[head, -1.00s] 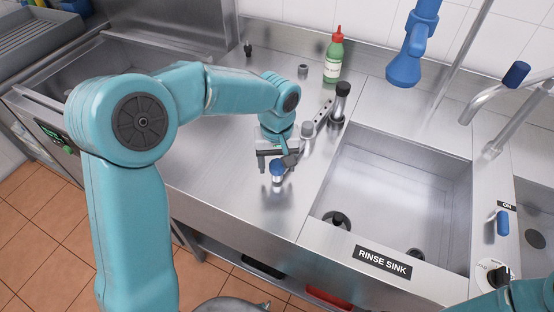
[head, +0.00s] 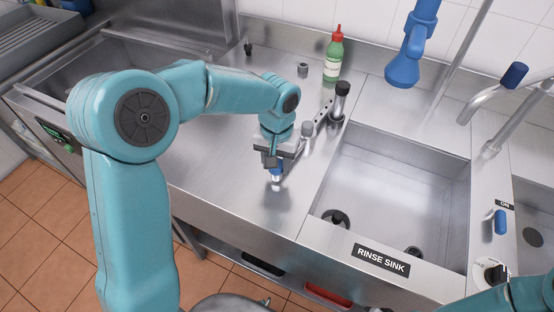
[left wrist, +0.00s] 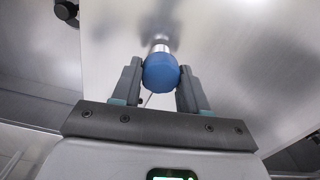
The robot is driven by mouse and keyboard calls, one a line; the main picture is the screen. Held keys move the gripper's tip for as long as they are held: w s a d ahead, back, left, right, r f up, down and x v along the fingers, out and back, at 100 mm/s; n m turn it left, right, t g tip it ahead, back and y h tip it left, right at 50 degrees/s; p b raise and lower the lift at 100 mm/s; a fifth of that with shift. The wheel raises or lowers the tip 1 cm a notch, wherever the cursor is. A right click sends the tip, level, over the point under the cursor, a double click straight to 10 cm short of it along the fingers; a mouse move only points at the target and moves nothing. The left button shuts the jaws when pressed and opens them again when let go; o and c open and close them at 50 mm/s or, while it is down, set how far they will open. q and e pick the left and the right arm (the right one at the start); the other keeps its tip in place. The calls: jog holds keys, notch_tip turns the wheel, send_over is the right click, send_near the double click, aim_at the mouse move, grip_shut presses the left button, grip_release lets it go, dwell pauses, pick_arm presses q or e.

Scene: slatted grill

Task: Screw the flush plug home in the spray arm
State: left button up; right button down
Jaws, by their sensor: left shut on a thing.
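The flush plug is a blue-capped piece with a silver lower part, seen in the head view (head: 277,176) below my left gripper (head: 274,167). In the left wrist view the blue cap (left wrist: 160,73) sits between the two fingers of my left gripper (left wrist: 161,80), which is shut on it. The silver part shows beyond the cap. The spray arm looks like the perforated metal bar (head: 322,115) on the counter, partly hidden by my wrist. I cannot tell how deep the plug sits or whether it is in the bar. My right gripper is out of view.
The rinse sink (head: 395,190) lies to the right. The counter left of my gripper is clear.

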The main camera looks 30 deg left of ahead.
pick_arm(q)
jog(key=shift+m, duration=1)
jog(key=shift+s+m+p, duration=0.1)
jog(key=shift+m+p, duration=0.35)
jog(key=shift+m, duration=1.15)
jog(key=shift+m+p, duration=0.4)
jog(key=shift+m, duration=0.5)
jog(key=shift+s+m, duration=0.1)
jog(key=shift+m, duration=0.7)
jog(key=o, duration=1.3)
